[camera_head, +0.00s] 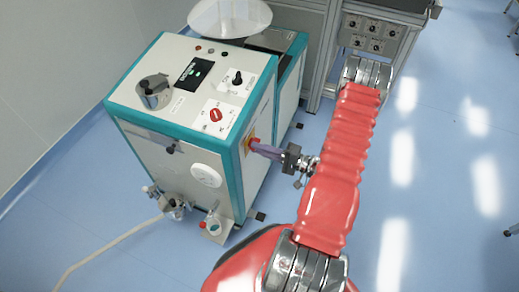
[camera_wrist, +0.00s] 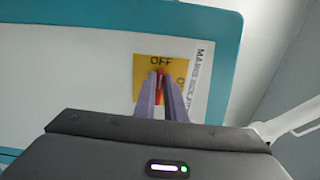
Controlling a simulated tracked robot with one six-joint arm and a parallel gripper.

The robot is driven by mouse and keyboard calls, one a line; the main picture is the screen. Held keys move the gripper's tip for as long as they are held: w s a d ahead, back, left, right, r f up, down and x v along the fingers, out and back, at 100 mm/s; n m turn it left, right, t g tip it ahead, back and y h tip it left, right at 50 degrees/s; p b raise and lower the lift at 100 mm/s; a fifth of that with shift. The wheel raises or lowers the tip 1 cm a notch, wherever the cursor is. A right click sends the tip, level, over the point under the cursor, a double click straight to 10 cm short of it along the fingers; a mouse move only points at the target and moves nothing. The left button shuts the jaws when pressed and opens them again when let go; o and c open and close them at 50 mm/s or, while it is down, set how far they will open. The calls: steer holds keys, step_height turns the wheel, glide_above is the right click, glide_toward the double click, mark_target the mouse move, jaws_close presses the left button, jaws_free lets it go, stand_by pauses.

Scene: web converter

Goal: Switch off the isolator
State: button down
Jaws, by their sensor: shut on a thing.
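The isolator (camera_head: 250,141) is a red knob on a yellow plate on the side panel of the white and teal machine. In the wrist view the yellow plate (camera_wrist: 147,69) carries the word OFF at its top and a partly hidden letter O at its right. My gripper (camera_wrist: 160,76) reaches the plate with its two purple fingers shut on the red knob. The fingers cover most of the knob, so its exact angle is hard to tell. In the head view my gripper (camera_head: 256,146) comes to the knob from the right.
The machine (camera_head: 150,145) has a red rotary knob (camera_head: 215,115), a black knob and a small display on top. A label (camera_wrist: 200,80) stands right of the plate. A grey frame with a knob panel (camera_head: 368,35) stands behind.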

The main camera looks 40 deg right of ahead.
steer(key=shift+s+a+f+n, duration=0.15)
steer(key=shift+a+f+n, duration=0.1)
steer(key=shift+a+n, duration=0.05)
steer(key=c, duration=2)
jaws_free()
steer(key=shift+o, duration=0.9)
steer(key=shift+d+r, duration=0.15)
steer(key=shift+d, duration=0.05)
steer(key=v, duration=1.3)
steer(key=shift+s+d, duration=0.2)
steer(key=shift+d, duration=0.05)
